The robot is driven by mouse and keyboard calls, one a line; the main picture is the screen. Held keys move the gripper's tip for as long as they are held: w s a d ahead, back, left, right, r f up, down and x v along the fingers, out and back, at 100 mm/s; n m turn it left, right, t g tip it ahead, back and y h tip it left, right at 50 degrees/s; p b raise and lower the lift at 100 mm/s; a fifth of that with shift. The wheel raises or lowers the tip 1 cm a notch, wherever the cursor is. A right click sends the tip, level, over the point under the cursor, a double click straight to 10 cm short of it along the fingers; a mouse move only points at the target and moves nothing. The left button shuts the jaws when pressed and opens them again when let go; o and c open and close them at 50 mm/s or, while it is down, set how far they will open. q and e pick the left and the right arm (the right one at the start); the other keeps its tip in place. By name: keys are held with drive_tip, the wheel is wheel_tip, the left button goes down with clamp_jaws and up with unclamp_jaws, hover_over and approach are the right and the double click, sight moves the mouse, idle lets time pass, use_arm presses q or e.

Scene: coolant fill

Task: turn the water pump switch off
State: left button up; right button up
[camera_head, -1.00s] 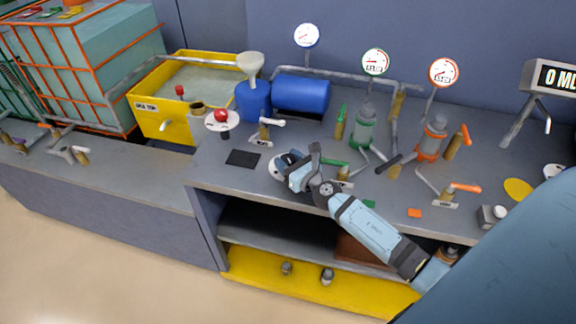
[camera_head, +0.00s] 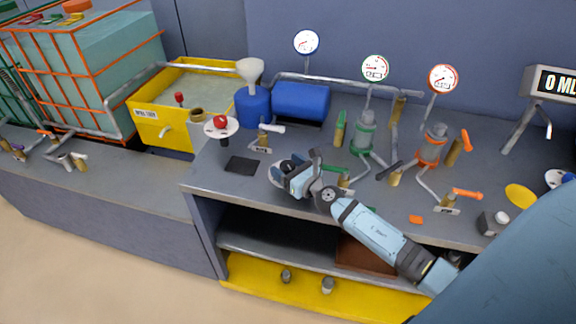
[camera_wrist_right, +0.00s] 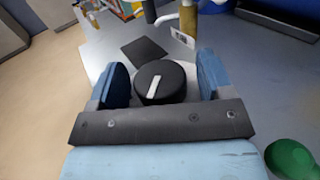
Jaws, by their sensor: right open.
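The water pump switch appears to be the round black knob (camera_wrist_right: 160,83) with a white pointer bar in the right wrist view. It sits on a pale round plate, part of which also shows in the head view (camera_head: 274,174). My right gripper (camera_head: 290,170) is low over the bench at this plate. In the right wrist view its two blue fingers (camera_wrist_right: 163,85) stand apart on either side of the knob, with a visible gap at each side. The fingers hide part of the plate. My left gripper is in neither view.
A flat black square (camera_head: 242,165) lies left of the gripper. A red button on a white disc (camera_head: 221,126) and a white-handled valve (camera_head: 265,135) stand behind. A green round thing (camera_wrist_right: 291,159) is close at the right wrist view's lower right. Blue drums (camera_head: 300,98) stand farther back.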

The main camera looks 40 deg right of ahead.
drive_tip(key=s+b, duration=0.1)
drive_tip(key=s, duration=0.3)
drive_tip(key=s+d+b, duration=0.1)
drive_tip(key=s, duration=0.3)
drive_tip(key=s+b, duration=0.1)
drive_tip(key=s, duration=0.3)
drive_tip(key=shift+s+d+f, duration=0.2)
drive_tip(key=shift+d, duration=0.1)
drive_tip(key=shift+s+d+r+b, duration=0.1)
drive_tip(key=shift+s+r+b, duration=0.15)
drive_tip(key=shift+s, duration=0.4)
